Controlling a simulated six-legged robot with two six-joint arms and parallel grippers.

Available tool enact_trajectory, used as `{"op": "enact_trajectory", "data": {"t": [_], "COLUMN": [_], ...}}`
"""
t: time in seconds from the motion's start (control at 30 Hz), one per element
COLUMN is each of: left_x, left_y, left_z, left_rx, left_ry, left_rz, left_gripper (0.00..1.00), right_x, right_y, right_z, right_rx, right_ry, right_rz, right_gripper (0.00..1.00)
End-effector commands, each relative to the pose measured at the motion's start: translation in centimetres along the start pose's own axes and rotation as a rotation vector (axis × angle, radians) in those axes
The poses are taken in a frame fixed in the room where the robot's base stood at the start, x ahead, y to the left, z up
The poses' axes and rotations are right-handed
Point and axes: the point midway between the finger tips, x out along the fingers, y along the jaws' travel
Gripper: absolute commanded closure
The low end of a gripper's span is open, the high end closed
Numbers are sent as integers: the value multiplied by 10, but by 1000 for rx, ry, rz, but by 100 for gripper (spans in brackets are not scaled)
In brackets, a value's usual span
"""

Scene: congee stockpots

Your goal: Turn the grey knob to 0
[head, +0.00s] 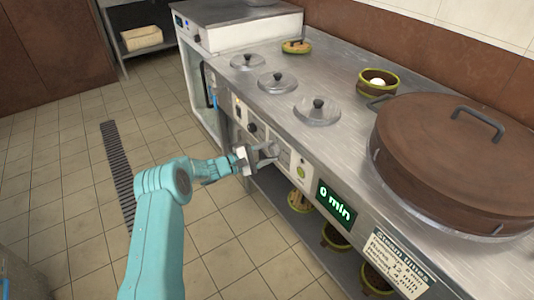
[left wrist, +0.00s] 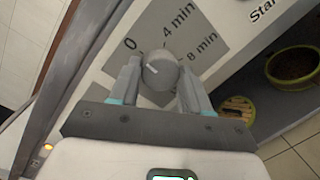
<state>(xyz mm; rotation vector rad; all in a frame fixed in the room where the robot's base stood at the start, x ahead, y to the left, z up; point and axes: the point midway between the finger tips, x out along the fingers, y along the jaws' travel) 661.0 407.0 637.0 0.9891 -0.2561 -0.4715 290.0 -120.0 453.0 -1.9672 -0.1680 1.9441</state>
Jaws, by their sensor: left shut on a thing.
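The grey knob (left wrist: 160,70) sits on the panel in the left wrist view, beside a grey dial plate (left wrist: 183,25) marked 0, 4 min and 8 min. A pale line on the knob points roughly up and left, towards the 0 side. My left gripper (left wrist: 158,88) has a finger on each side of the knob and is shut on it. In the head view my left gripper (head: 268,155) is at the counter's front panel and hides the knob. The green display (head: 336,200) reads 0 min. My right gripper is not in view.
A large brown lidded pot (head: 450,150) stands on the steel counter (head: 345,150), with small lidded wells (head: 318,112) to its left. Green bowls (head: 335,238) sit on the shelf below.

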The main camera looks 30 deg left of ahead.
Motion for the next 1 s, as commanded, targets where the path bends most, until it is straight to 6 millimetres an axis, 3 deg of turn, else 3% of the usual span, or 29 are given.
{"op": "enact_trajectory", "data": {"t": [0.63,0.67,0.7,0.73,1.0], "left_x": [-1,-1,0,0,-1], "left_y": [-2,-2,-2,-2,0], "left_z": [-1,-1,-1,-1,0], "left_rx": [-53,-53,-53,-52,-50], "left_ry": [-2,-2,-2,-2,-3], "left_rz": [3,3,3,3,4], "left_gripper": [84,47,34,28,28], "right_x": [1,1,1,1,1], "right_y": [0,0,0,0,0], "right_z": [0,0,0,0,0], "right_rx": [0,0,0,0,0], "right_ry": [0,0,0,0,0], "right_rz": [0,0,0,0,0], "right_gripper": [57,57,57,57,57]}}
